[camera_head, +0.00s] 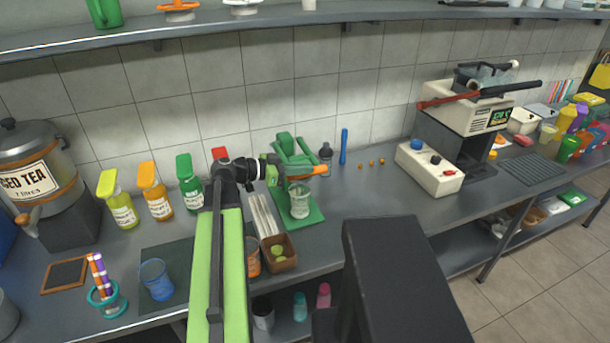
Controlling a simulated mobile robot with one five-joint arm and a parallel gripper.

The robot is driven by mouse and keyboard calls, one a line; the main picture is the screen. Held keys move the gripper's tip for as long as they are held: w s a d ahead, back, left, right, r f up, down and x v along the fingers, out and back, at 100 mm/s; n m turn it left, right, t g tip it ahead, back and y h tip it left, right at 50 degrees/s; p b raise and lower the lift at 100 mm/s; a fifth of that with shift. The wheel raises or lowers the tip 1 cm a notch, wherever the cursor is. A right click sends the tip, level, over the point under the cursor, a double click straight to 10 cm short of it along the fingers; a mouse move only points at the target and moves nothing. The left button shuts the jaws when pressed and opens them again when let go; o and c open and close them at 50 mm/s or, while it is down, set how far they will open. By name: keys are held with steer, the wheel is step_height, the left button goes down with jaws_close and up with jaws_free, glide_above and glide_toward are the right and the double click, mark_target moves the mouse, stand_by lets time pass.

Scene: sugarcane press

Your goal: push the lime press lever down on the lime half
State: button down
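The green lime press (306,158) stands upright on a green base plate (315,215) near the middle of the counter. A bar with an orange end (319,170) sticks out to the right at the front of the press, and it looks like the lever, roughly level. A clear glass (300,200) stands on the base plate below it. My gripper (272,168) is at the left side of the press, close to the bar. I cannot tell whether it touches the bar, or whether its fingers are open or shut. I cannot make out the lime half in the press.
A brown box (283,265) with green limes sits at the counter's front edge. Colored bottles (160,200) and a tea urn (40,175) stand to the left. The cane press machine (455,140) stands to the right. Counter right of the lime press (370,200) is mostly clear.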

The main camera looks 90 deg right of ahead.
steer(key=shift+a+f, duration=0.1)
steer(key=shift+f, duration=0.25)
step_height(320, 180, up, 6)
steer(key=p, duration=0.6)
steer(key=a+f+v, duration=0.1)
steer(key=v, duration=0.8)
steer(key=shift+w+p, duration=0.25)
steer(key=shift+p, duration=0.1)
steer(key=shift+a, duration=0.15)
